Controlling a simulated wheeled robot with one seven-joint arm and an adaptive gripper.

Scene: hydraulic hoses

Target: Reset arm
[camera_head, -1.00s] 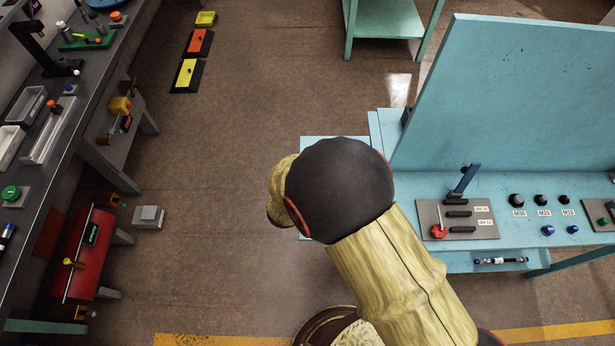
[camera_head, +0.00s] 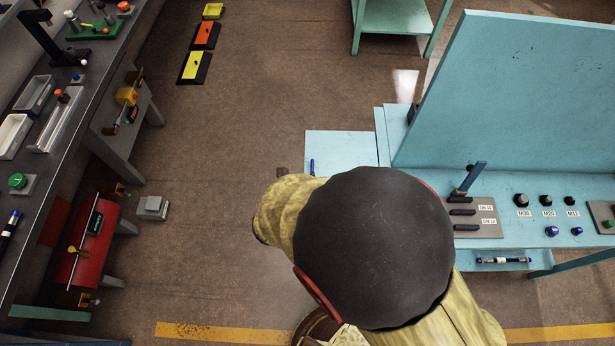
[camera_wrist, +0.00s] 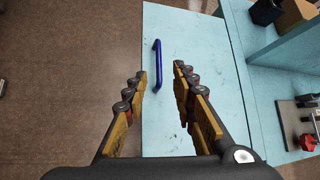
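My gripper (camera_wrist: 162,88) shows in the wrist view with its two padded fingers spread apart and nothing between them. It is above a light blue table surface (camera_wrist: 165,25). A blue handle (camera_wrist: 157,66) stands on that surface, seen between and beyond the fingertips; the gripper is apart from it. In the head view the handle (camera_head: 312,167) shows at the edge of the light blue side panel (camera_head: 340,148). My arm covers the lower middle of the head view and hides the gripper there.
A blue workbench with a tall back panel (camera_head: 530,100) stands right, with a lever plate (camera_head: 480,228), knobs and a hose on a lower shelf (camera_head: 503,261). A dark bench (camera_head: 85,95) with trays and a red cabinet (camera_head: 88,248) stand left. The brown floor between is largely clear.

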